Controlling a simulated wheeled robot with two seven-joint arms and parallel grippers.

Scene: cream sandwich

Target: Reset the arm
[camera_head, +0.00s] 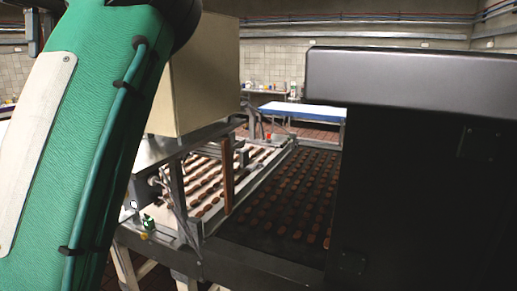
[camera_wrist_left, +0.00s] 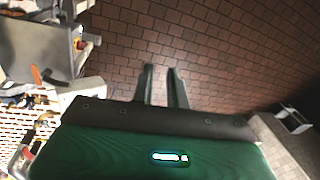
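My green left arm (camera_head: 85,130) fills the left side of the head view, raised and close to the camera; its gripper is outside that view. In the left wrist view my left gripper (camera_wrist_left: 162,75) has two green fingers standing apart, with a narrow gap and nothing between them. Brown floor tiles show beyond the fingertips. The gripper touches nothing that I can see. My right arm and gripper show in neither view.
A conveyor machine (camera_head: 262,260) carries rows of brown biscuits on a pale belt and a dark belt. A beige cabinet (camera_head: 205,75) stands behind my arm. A large dark panel (camera_head: 420,180) blocks the right. Machinery (camera_wrist_left: 45,45) shows left in the wrist view.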

